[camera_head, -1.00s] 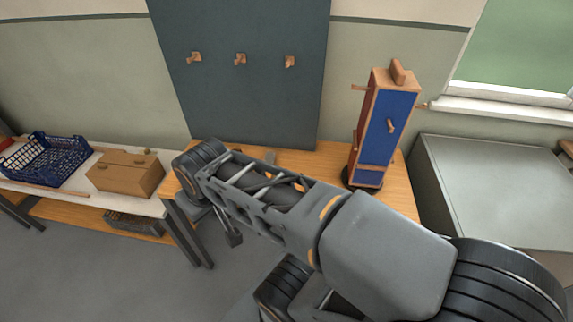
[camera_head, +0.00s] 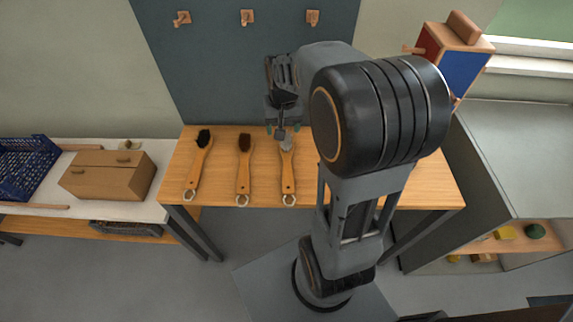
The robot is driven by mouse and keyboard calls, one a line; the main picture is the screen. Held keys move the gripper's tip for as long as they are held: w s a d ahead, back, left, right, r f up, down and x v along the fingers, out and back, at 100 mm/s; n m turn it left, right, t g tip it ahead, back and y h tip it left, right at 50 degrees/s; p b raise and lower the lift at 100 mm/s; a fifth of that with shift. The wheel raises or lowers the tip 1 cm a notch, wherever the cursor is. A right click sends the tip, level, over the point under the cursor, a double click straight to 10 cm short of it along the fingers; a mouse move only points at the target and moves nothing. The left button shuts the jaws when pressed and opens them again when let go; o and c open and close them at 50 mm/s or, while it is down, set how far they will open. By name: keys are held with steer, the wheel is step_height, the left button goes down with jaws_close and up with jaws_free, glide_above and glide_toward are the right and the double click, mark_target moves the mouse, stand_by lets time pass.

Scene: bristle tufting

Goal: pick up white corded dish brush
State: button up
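Three brushes with wooden handles lie in a row on the wooden table. The one on the right, the white corded dish brush (camera_head: 287,172), has pale grey-white bristles at its far end and a pale loop at the near end of its handle. My gripper (camera_head: 282,129) points down above the bristle end of this brush. Its two fingertips are spread apart, with nothing visible between them. The brush seems to lie free on the table, and part of its head is close under the gripper in this view.
A black-bristled brush (camera_head: 197,168) and a brown-bristled brush (camera_head: 244,170) lie to the left. A dark board with wooden pegs (camera_head: 247,17) stands behind the table (camera_head: 220,187). A red and blue wooden box (camera_head: 460,60) stands at the right, and a cardboard box (camera_head: 108,175) at the left.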

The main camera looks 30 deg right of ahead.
steer(key=m, duration=0.1)
glide_above(287, 160)
step_height(287, 160, down, 5)
steer(key=shift+g, duration=0.4)
steer(key=f, duration=0.6)
steer(key=shift+w+f+b, duration=0.2)
steer(key=shift+b, duration=0.15)
steer(key=shift+s+f, duration=0.15)
steer(key=shift+f, duration=2.85)
steer(key=c, duration=1)
